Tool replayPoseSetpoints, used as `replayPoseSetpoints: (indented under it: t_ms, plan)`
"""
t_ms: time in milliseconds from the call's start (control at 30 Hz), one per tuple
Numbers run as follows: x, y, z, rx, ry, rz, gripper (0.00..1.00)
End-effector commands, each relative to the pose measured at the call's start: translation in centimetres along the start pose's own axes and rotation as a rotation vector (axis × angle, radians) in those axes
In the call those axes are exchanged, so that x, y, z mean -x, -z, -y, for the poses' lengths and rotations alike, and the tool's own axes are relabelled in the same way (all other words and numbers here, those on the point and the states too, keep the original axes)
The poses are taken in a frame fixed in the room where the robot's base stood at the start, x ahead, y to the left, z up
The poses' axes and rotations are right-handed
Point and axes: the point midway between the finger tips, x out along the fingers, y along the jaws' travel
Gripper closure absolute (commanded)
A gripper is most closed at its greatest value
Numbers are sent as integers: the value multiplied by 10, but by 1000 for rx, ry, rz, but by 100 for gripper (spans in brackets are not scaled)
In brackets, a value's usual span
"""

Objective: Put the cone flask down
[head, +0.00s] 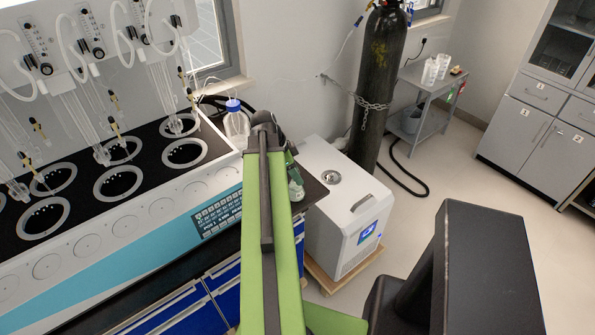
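My green arm reaches up the middle of the head view. What looks like my gripper (292,159) shows only as a small dark and green part to the right of the arm, and its fingers are mostly hidden. Just below it is a small, pale, clear glass shape, likely the cone flask (296,188). It is at the right end of the dark bench top (313,191). The arm hides part of it. I cannot tell whether the flask touches the bench or whether the fingers are closed on it.
A clear bottle with a blue cap (236,124) stands left of the arm, beside the multi-position distiller (165,215). A white chiller box (345,205) is right of the bench. A chained black gas cylinder (379,85) and a grey cart (428,95) stand behind. Floor is open at right.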

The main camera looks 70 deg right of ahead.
Motion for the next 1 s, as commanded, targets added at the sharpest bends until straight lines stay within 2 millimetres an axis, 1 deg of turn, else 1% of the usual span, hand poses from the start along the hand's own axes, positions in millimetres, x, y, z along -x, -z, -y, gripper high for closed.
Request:
replayPoseSetpoints:
  t_ms: [267, 367, 433, 567, 833, 900, 1000]
  plan:
    - [1, 1, 0, -1, 0, 0, 53]
    - [6, 3, 0, -1, 0, 0, 53]
    - [14, 3, 0, 0, 0, 0, 53]
    - [36, 5, 0, 0, 0, 0, 53]
    - [100, 7, 0, 0, 0, 0, 53]
    - [113, 6, 0, -1, 0, 0, 53]
    - [123, 5, 0, -1, -1, 0, 53]
